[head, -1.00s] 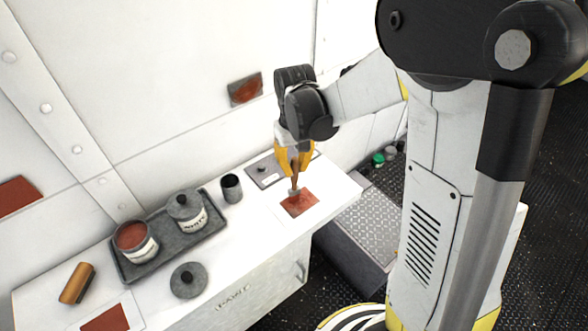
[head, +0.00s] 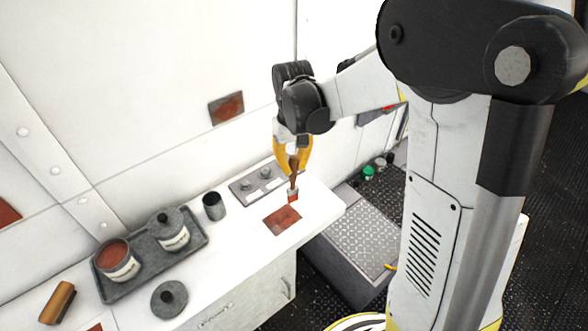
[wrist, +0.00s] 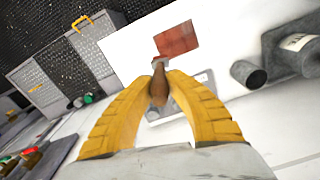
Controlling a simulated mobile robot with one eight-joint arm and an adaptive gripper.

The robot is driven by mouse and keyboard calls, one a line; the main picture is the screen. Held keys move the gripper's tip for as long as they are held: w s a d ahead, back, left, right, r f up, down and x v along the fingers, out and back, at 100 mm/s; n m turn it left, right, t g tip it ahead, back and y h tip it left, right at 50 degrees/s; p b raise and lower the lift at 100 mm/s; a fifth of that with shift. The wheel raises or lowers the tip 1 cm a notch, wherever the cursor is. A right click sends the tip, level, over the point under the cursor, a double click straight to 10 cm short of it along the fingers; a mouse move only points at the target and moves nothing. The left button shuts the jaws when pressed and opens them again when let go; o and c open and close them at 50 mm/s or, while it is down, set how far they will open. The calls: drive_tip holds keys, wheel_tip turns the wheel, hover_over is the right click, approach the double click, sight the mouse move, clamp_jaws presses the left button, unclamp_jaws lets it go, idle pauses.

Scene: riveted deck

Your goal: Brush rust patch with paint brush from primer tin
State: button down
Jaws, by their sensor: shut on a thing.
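My gripper (head: 292,168) is shut on the brown handle of the paint brush (head: 294,178), which points down with red on its bristles. The brush also shows between the yellow fingers in the wrist view (wrist: 159,84). A red-brown rust patch (head: 282,220) lies on the white counter just in front of the brush, and it shows past the brush in the wrist view (wrist: 177,40). The bristles are at the patch's back right edge; they look slightly above the counter. The open primer tin (head: 118,267), full of red, stands at the left of a dark tray (head: 146,276).
A lidded tin (head: 171,230) shares the tray. A loose lid (head: 168,299), a dark cup (head: 214,206), a grey plate with knobs (head: 258,186) and a brown block (head: 58,302) are on the counter (head: 235,260). Another rusty patch (head: 227,107) is on the wall.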

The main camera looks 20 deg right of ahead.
sight(293, 156)
drive_tip(key=shift+w+d+r+p, duration=0.15)
drive_tip(key=shift+r+p, duration=0.35)
drive_tip(key=shift+r, duration=0.35)
drive_tip(key=shift+r+p, duration=0.9)
drive_tip(key=shift+r, duration=0.55)
